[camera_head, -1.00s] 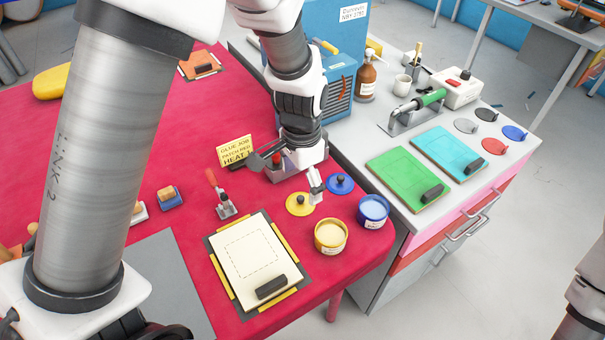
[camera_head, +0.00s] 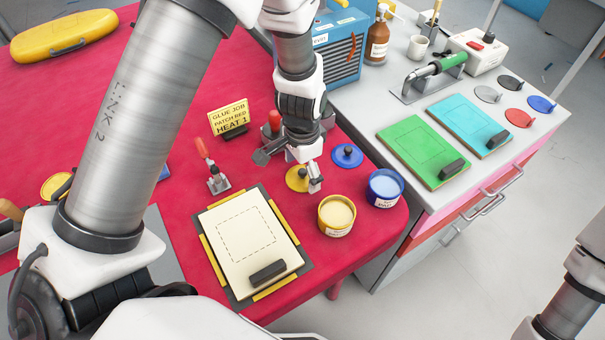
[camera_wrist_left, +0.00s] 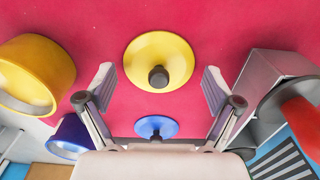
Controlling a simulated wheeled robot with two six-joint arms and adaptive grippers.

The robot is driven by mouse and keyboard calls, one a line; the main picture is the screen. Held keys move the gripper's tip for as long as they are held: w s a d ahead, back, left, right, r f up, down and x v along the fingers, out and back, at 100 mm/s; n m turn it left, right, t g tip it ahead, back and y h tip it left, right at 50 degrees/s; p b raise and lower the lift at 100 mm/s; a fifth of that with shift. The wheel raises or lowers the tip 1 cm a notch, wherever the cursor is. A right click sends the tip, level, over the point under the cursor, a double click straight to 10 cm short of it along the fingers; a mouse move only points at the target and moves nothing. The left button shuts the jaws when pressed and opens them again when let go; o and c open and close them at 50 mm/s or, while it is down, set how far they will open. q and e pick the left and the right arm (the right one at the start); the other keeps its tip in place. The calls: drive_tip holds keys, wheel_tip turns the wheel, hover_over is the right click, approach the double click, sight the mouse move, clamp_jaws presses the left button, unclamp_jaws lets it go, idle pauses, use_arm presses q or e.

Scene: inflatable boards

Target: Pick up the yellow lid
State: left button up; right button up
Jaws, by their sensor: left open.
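The yellow lid (camera_head: 295,179) is a round disc with a dark knob, lying on the red table beside the open yellow pot (camera_head: 336,216). My left gripper (camera_head: 306,170) is just above the lid and partly covers it in the head view. In the left wrist view the lid (camera_wrist_left: 158,50) lies between and beyond the fingers of the open left gripper (camera_wrist_left: 158,88), with the knob centred between them. The fingers hold nothing; whether they touch the lid cannot be told. My right arm shows at the lower right, but its gripper is out of view.
A blue lid (camera_head: 347,156) and a blue pot (camera_head: 384,188) stand close to the right. A red-handled clamp (camera_head: 214,170), a sign (camera_head: 229,117) and a patch board (camera_head: 248,240) are to the left. A grey bench (camera_head: 408,108) adjoins the table.

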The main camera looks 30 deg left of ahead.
use_arm(q)
drive_tip(key=shift+s+d+r, duration=0.1)
drive_tip(key=shift+s, duration=0.1)
clamp_jaws()
drive_tip(key=shift+s, duration=0.1)
